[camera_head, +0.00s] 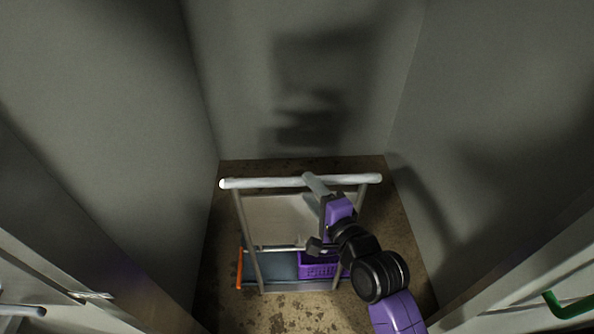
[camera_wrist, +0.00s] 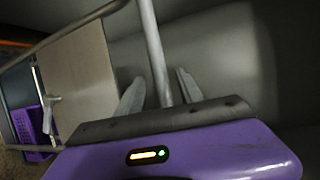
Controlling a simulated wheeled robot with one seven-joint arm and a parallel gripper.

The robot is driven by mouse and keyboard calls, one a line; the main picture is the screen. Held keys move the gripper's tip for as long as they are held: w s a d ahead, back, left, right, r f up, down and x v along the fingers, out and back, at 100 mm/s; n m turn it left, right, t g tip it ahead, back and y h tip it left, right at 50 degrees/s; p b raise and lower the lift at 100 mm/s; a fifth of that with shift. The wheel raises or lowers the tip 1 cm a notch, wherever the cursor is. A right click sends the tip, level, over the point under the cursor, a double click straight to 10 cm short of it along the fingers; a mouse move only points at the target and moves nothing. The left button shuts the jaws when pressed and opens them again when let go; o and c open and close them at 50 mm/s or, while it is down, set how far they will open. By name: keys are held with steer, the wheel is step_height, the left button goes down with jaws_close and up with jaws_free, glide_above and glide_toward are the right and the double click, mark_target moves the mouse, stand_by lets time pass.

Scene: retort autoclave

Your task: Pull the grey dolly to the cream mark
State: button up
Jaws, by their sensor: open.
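The dolly (camera_head: 249,240) stands on the stained floor between grey walls. It has a pale horizontal handle bar (camera_head: 248,183) on two upright posts and a low blue-grey deck. A purple crate (camera_head: 316,269) sits on the deck, partly hidden by my arm; it also shows in the wrist view (camera_wrist: 35,132). My gripper (camera_head: 315,184) is at the middle of the handle bar. In the wrist view my gripper (camera_wrist: 160,88) is open, with a pale bar (camera_wrist: 155,45) running between its two fingers; contact cannot be told. No cream mark is visible.
Grey walls close in at left (camera_head: 110,110), back (camera_head: 300,60) and right (camera_head: 480,130), with narrow floor strips beside the dolly. Metal door-like edges stand at both lower sides. A green handle (camera_head: 570,308) is at lower right.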

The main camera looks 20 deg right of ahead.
steer(key=w+f, duration=0.1)
steer(key=w, duration=0.6)
steer(key=shift+a+f+p, duration=0.15)
steer(key=shift+a+p, duration=0.15)
steer(key=shift+p, duration=0.15)
steer(key=shift+s, duration=0.1)
jaws_close()
stand_by(0.9)
